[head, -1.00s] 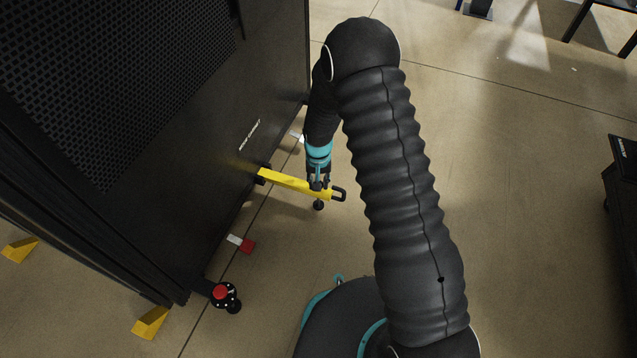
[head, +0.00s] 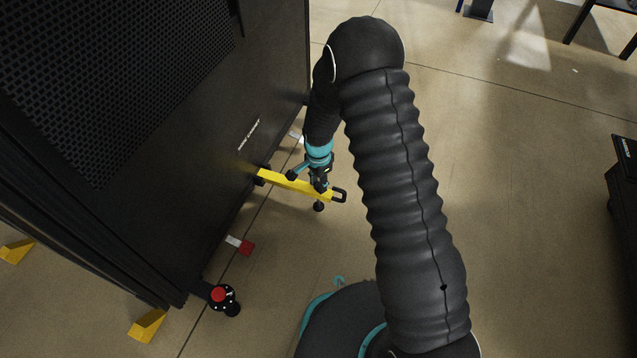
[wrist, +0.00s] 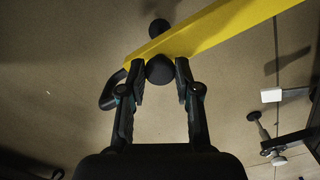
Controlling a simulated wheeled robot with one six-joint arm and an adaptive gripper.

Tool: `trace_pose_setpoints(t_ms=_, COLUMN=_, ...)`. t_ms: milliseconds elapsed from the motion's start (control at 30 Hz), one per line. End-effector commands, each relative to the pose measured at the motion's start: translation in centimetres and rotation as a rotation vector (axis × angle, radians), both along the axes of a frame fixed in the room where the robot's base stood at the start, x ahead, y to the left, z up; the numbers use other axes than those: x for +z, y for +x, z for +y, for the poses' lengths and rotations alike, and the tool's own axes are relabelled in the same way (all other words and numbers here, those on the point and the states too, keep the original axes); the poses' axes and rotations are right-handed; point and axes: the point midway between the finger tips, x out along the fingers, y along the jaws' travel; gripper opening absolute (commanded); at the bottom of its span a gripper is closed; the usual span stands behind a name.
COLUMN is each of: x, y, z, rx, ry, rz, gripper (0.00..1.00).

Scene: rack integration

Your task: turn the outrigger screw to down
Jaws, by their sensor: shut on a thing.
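The yellow outrigger (head: 285,181) sticks out from the black rack's lower side, with a black loop handle (head: 340,196) at its outer end. Its screw has a round black knob, which shows between my fingertips in the wrist view (wrist: 160,69). A dark foot (head: 318,206) shows below the outrigger, above or on the floor; I cannot tell which. My gripper (head: 320,187) points down at the outer end of the outrigger. In the wrist view my gripper (wrist: 161,82) has one finger on each side of the knob and is shut on it. The screw's shaft is hidden.
The tall black rack (head: 170,190) fills the left. A red-topped black part (head: 219,295) and yellow wedges (head: 147,326) stand near its base. A red and white block (head: 241,244) lies on the floor. The floor right of my arm is largely clear.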

Motion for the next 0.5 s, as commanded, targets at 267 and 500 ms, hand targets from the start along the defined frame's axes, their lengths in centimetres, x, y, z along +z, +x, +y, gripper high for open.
trace_pose_setpoints(t_ms=267, x=-0.04, y=0.12, z=-0.15, rx=-0.122, ry=0.000, rz=-0.002, gripper=0.00)
trace_pose_setpoints(t_ms=500, x=-0.02, y=0.12, z=-0.16, rx=-0.160, ry=0.000, rz=-0.003, gripper=0.00)
